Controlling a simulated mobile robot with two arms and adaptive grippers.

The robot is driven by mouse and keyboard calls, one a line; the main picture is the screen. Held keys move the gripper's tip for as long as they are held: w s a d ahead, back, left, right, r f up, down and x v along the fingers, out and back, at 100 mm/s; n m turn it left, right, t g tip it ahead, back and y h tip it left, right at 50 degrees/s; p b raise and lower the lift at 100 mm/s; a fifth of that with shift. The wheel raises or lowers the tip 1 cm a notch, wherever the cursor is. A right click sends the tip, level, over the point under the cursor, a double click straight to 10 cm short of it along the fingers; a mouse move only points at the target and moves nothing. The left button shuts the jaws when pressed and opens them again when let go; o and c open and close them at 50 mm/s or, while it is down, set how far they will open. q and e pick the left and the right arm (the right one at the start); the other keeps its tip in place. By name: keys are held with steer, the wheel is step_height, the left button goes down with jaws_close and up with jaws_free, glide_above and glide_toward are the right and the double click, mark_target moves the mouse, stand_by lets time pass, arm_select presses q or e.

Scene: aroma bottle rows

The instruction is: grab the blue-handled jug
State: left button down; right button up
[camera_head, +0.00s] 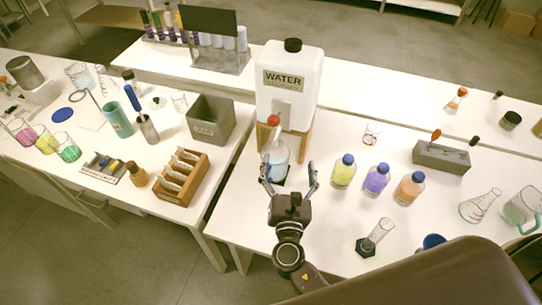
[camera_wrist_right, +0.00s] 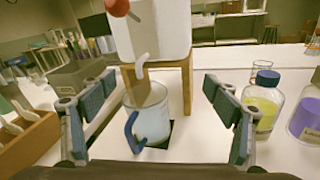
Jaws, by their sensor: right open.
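The blue-handled jug (camera_wrist_right: 152,107) is a clear, pale-blue vessel standing upright on a small dark pad (camera_wrist_right: 160,140) under the spout of the water tank. Its blue handle (camera_wrist_right: 132,131) faces my right wrist camera, slightly to the left. In the head view the jug (camera_head: 277,153) is just beyond my right gripper, which partly hides its lower part. My right gripper (camera_head: 289,170) is open and empty, with its fingers spread to either side of the jug's near side. In the wrist view the fingers frame the jug, with gaps on both sides. My left gripper is not in view.
The white water tank (camera_head: 290,77) with a red-knobbed tap stands on a wooden stand (camera_head: 301,142) close behind the jug. Yellow (camera_head: 343,172), purple (camera_head: 376,180) and orange (camera_head: 409,188) bottles stand to the right. A wooden rack (camera_head: 199,173) and grey bin (camera_head: 230,123) stand left, across a gap between tables.

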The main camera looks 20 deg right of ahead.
mark_target(276, 166)
steer(key=a+f+n+b, duration=0.1)
steer(key=f+b, duration=0.1)
steer(key=w+a+f+n+y+b, duration=0.1)
steer(key=f+b, duration=0.2)
steer(key=a+f+n+t+b, duration=0.1)
steer(key=f+b, duration=0.1)
steer(key=shift+w+f+b, duration=0.2)
steer(key=shift+f+b, duration=0.1)
steer(key=shift+b, duration=0.05)
steer(key=shift+w+f, duration=0.1)
steer(key=shift+f, duration=0.15)
steer(key=shift+w+d+r, duration=0.2)
steer(key=shift+w+r, duration=0.15)
steer(key=shift+w, duration=0.4)
steer(key=x, duration=0.5)
steer(key=shift+w+f, duration=0.15)
steer(key=shift+w, duration=0.25)
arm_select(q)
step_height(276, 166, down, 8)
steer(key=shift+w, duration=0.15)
arm_select(e)
steer(key=shift+d, duration=0.1)
steer(key=shift+c, duration=0.3)
